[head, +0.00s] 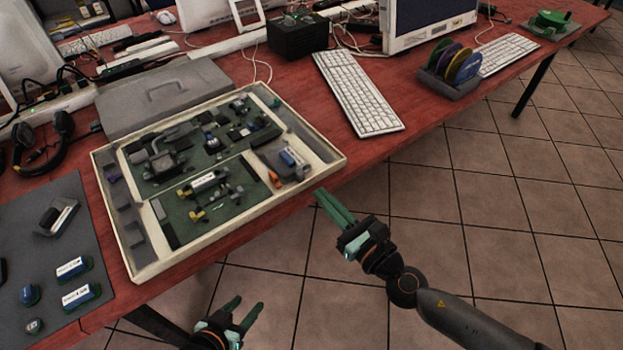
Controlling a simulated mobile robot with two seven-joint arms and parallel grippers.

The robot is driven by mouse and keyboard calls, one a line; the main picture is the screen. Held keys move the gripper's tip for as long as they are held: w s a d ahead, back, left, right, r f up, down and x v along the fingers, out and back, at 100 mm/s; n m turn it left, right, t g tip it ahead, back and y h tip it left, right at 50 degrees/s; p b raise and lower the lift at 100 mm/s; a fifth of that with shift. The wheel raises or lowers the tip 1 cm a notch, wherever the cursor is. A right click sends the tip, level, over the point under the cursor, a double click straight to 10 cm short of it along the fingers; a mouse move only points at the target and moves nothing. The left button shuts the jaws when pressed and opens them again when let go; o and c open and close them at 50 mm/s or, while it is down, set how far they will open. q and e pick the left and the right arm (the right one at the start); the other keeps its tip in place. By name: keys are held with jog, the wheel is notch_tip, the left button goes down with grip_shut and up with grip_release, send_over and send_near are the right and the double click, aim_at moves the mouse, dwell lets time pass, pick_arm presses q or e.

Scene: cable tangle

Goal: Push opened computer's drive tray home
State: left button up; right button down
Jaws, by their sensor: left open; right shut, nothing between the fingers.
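The opened computer (163,262) is a shallow cream case lying flat on the red table, with green boards and small parts inside. In its right-hand bay a grey drive tray (289,168) holds a part with a blue and white label; I cannot tell how far in it sits. My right gripper (322,194) is shut and empty, its green fingers pointing at the case's right front side, just outside the rim. Whether it touches the rim is unclear. My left gripper (250,306) is open and empty, low in front of the table, apart from the case.
A grey mat (58,215) with several small parts lies left of the case. A grey box (160,97) stands behind it. A white keyboard (357,94) and a rack of coloured discs (449,80) are to the right. Open tiled floor lies in front of the table.

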aim_at(303, 174)
jog(key=x, duration=0.4)
jog(key=shift+w+a, duration=0.15)
jog(key=shift+w, duration=0.05)
pick_arm(q)
jog(key=shift+w+d+r, duration=0.1)
jog(key=shift+d+r, duration=0.05)
pick_arm(e)
jog(key=shift+w, duration=0.15)
jog(key=shift+a, duration=0.1)
jog(key=x, duration=0.3)
jog(key=shift+w+a, duration=0.15)
jog(key=shift+w, duration=0.05)
pick_arm(q)
jog(key=shift+w+d+r, duration=0.1)
jog(key=shift+r, duration=0.1)
pick_arm(e)
jog(key=shift+r, duration=0.2)
pick_arm(q)
jog(key=shift+f, duration=0.1)
